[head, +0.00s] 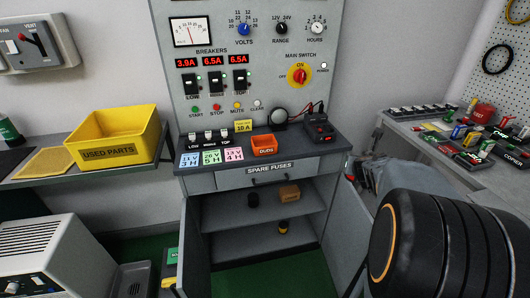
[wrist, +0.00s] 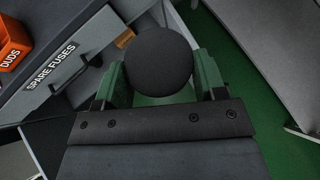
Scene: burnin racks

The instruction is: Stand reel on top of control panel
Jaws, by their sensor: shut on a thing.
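My gripper (wrist: 160,80) shows in the wrist view with its two green fingers shut on a dark round thing (wrist: 159,60), which looks like the reel. It is seen face-on, so its depth is hidden. It is held in the air, in front of the cabinet's drawer and open shelves. The control panel (head: 217,101) stands upright in the middle of the head view, with a meter, knobs, breakers and a red main switch. A grey counter (head: 330,147) projects below it. I cannot make out the held thing in the head view.
A yellow bin (head: 113,135) stands left; a cluttered bench (head: 455,157) right.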

